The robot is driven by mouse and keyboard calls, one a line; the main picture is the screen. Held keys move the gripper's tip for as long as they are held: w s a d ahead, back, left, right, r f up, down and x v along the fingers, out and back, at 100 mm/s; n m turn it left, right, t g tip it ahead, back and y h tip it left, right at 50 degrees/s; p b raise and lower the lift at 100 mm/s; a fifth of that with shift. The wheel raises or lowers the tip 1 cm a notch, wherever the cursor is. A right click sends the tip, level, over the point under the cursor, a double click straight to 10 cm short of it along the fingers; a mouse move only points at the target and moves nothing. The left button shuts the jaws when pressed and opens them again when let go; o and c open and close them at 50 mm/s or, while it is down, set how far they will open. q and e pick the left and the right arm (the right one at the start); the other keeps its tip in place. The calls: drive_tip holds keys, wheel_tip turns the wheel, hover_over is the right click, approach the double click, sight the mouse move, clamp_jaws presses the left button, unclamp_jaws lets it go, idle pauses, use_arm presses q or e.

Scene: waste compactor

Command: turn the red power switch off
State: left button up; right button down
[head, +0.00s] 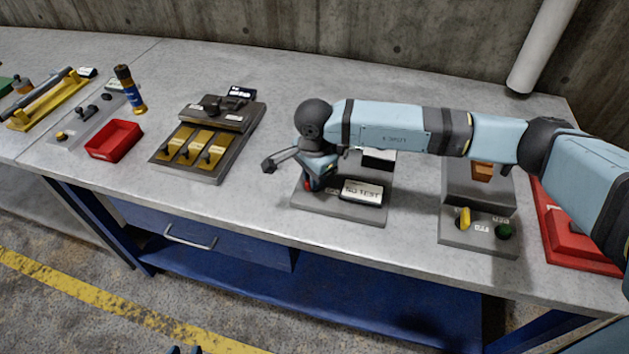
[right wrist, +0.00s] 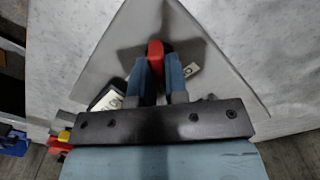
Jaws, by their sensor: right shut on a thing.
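The red power switch (right wrist: 155,55) stands up from a grey plate (right wrist: 110,70), between the blue fingers of my right gripper (right wrist: 160,75). The fingers are shut on it, one on each side. In the head view, my right gripper (head: 312,180) is low over the left part of the plate (head: 345,208), and only a bit of red (head: 307,184) shows beside it. My arm and wrist hide much of the plate. Two small fingertips of my left gripper (head: 187,350) show at the bottom edge, apart and empty.
A sign reading "NO TEST" (head: 362,192) is on the plate right of the switch. A unit with yellow (head: 464,217) and green knobs stands to the right, beside a red box (head: 580,248). A panel of yellow switches (head: 187,147) and a red tray (head: 113,140) are left.

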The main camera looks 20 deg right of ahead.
drive_tip(key=m+b, duration=0.1)
drive_tip(key=m, duration=0.1)
drive_tip(key=shift+m, duration=0.4)
drive_tip(key=m+b, duration=0.1)
drive_tip(key=m, duration=0.2)
drive_tip(key=shift+m+b, duration=0.3)
drive_tip(key=shift+b, duration=0.05)
drive_tip(key=m+b, duration=0.1)
drive_tip(key=m, duration=0.1)
drive_tip(key=shift+m, duration=0.4)
use_arm(q)
drive_tip(key=shift+w+d+f, duration=0.1)
drive_tip(key=shift+w+f, duration=0.05)
drive_tip(key=shift+f, duration=0.4)
drive_tip(key=shift+w+f, duration=0.15)
drive_tip(key=shift+f, duration=0.4)
use_arm(e)
drive_tip(key=shift+m, duration=0.6)
use_arm(q)
drive_tip(key=shift+d, duration=0.25)
use_arm(e)
drive_tip(key=shift+r, duration=0.1)
drive_tip(key=c, duration=1.1)
unclamp_jaws()
drive_tip(key=shift+c, duration=0.2)
